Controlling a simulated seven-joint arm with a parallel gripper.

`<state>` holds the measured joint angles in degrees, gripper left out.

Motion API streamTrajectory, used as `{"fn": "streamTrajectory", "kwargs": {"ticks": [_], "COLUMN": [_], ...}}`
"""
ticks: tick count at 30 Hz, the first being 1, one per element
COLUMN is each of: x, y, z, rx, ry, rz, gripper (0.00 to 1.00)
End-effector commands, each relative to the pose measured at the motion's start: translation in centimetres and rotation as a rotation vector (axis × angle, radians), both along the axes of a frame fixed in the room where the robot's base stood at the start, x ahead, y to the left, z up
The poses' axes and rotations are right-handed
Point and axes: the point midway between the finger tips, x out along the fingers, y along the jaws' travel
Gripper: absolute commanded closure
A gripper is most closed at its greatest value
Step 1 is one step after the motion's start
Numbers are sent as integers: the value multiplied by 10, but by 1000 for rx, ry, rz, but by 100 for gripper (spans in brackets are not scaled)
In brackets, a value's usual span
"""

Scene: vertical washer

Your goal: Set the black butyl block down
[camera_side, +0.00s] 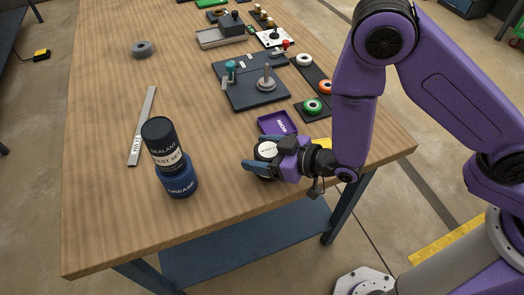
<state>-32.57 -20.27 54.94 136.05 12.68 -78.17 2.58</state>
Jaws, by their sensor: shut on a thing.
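My gripper (252,154) is near the right edge of the table, with its blue fingers pointing left. It is shut on a black piece with a round white label, which I take to be the black butyl block (256,149). The fingers and wrist hide part of the block. I cannot tell from this view whether its underside touches the table top (210,215).
A black sealant can (158,135) stands on a blue can (177,181) left of my gripper. A steel ruler (144,120) lies beyond. A purple tray (268,125) and a dark fixture plate (250,95) lie behind. The front left table is clear.

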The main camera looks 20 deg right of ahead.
Motion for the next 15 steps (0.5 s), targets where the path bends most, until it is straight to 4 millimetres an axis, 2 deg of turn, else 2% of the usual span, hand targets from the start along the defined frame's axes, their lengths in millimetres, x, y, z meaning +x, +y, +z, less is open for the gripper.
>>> {"fn": "streamTrajectory", "kwargs": {"ticks": [10,11,12,15], "x": [0,0,0,0], "y": [0,0,0,0], "z": [-3,-3,-2,-2], "rx": [1,0,0,0], "ry": [-2,0,0,0], "rz": [0,0,0,0], "gripper": [70,18,5,2]}}
